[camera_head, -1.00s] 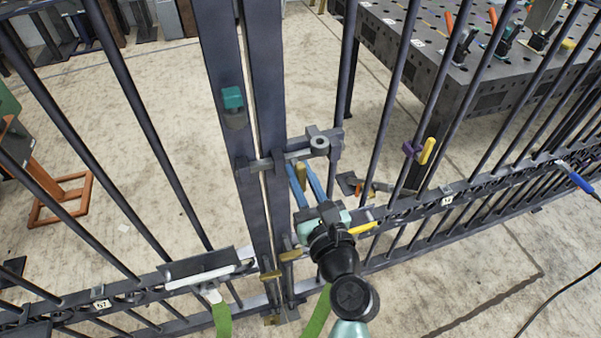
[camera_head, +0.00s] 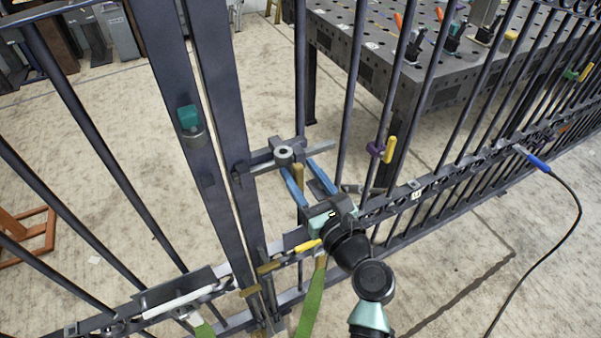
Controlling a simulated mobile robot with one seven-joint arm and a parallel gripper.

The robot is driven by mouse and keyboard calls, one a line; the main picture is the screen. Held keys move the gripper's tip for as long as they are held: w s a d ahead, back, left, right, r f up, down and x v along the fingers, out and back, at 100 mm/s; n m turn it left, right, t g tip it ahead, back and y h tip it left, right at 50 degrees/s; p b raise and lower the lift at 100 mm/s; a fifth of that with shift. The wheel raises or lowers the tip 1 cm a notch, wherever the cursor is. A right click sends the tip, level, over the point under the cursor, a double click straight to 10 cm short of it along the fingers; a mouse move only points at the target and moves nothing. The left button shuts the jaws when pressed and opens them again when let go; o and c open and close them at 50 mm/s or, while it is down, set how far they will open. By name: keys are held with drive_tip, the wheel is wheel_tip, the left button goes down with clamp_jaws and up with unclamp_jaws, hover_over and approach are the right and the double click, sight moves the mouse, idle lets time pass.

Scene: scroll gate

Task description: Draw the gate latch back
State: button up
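The gate latch is a grey sliding bar (camera_head: 317,149) with a round boss (camera_head: 284,155), mounted on the right-hand gate post (camera_head: 222,95). Its left end lies at that post, and a visible gap separates it from the left-hand post (camera_head: 172,80). A brass-coloured handle (camera_head: 298,174) hangs from the latch. My gripper (camera_head: 298,165) reaches up from below with its two blue fingers spread on either side of the handle. The handle sits nearer the left finger, with clear space toward the right finger. Whether the left finger touches it I cannot tell.
A dark perforated table (camera_head: 345,60) with tools stands behind the bars. A yellow-handled clamp (camera_head: 390,148) is on a bar to the right. A green strap (camera_head: 310,305) hangs below my gripper. A blue-ended cable (camera_head: 537,163) lies at right. Open floor lies in front.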

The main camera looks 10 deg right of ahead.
drive_tip(key=v, duration=1.3)
